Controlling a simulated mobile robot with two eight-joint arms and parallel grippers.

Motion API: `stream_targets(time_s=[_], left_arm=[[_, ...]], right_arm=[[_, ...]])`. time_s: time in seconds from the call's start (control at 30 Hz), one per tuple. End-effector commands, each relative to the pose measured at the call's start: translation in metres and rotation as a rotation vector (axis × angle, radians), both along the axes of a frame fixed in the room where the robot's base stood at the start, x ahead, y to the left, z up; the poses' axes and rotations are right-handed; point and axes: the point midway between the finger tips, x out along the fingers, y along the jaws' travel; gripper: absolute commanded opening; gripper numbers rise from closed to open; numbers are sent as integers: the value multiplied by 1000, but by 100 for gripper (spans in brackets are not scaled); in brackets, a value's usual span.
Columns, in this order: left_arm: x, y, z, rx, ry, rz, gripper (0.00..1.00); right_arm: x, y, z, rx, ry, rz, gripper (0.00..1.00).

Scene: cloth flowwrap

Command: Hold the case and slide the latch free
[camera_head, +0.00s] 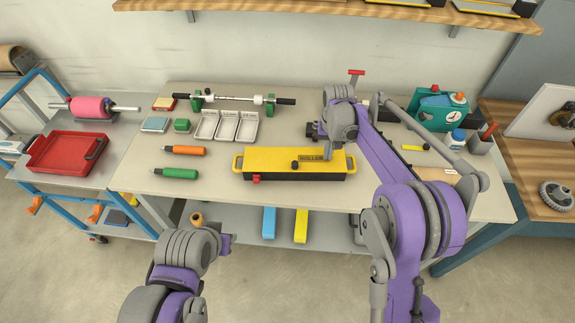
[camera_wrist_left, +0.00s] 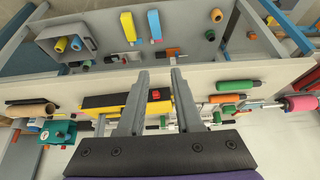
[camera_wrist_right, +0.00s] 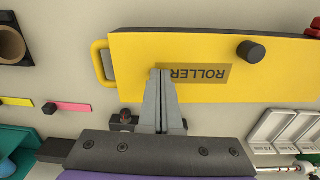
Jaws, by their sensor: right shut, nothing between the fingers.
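The case (camera_head: 272,159) has a yellow lid marked ROLLER, a black body and a yellow handle at each end. It lies on the bench, lid shut. A black knob (camera_wrist_right: 251,52) stands on the lid. A small red block (camera_head: 256,178), perhaps the latch, sits at the front left; it also shows in the left wrist view (camera_wrist_left: 155,94). My right gripper (camera_wrist_right: 160,72) is shut and empty, over the lid's back edge by the label; contact cannot be told. My left gripper (camera_wrist_left: 158,75) is open and empty, in front of the bench, apart from the case.
A dark fixture with a knob (camera_wrist_right: 125,122) stands close behind the case. White trays (camera_head: 228,125) and a roller shaft (camera_head: 240,98) lie behind it. Orange (camera_head: 184,150) and green (camera_head: 180,174) tools lie left. A teal device (camera_head: 434,108) stands right.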

Motion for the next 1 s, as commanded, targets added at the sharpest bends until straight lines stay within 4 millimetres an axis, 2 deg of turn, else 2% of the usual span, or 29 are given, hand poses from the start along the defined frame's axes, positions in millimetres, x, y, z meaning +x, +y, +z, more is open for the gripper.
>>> stream_targets(time_s=[0.03, 0.17, 0.43, 0.7, 0.83, 1.0], left_arm=[[2, 1, 0, -5, 5, 2, 23], [15, 3, 3, -32, 28, 5, 0], [71, 19, 6, -166, 92, -15, 0], [134, 52, -3, -320, 84, -68, 0], [156, 70, -9, -378, 60, -96, 0], [172, 86, -14, -424, 31, -121, 0]], right_arm=[[-2, 0, -3, 0, 5, 0, 0], [-2, 0, -3, 0, 6, 1, 0], [-2, 0, -4, 0, 7, 1, 0], [-2, 0, -4, 0, 8, 1, 0], [-2, 0, -4, 0, 8, 1, 0], [-2, 1, -5, 1, 8, 1, 0]])
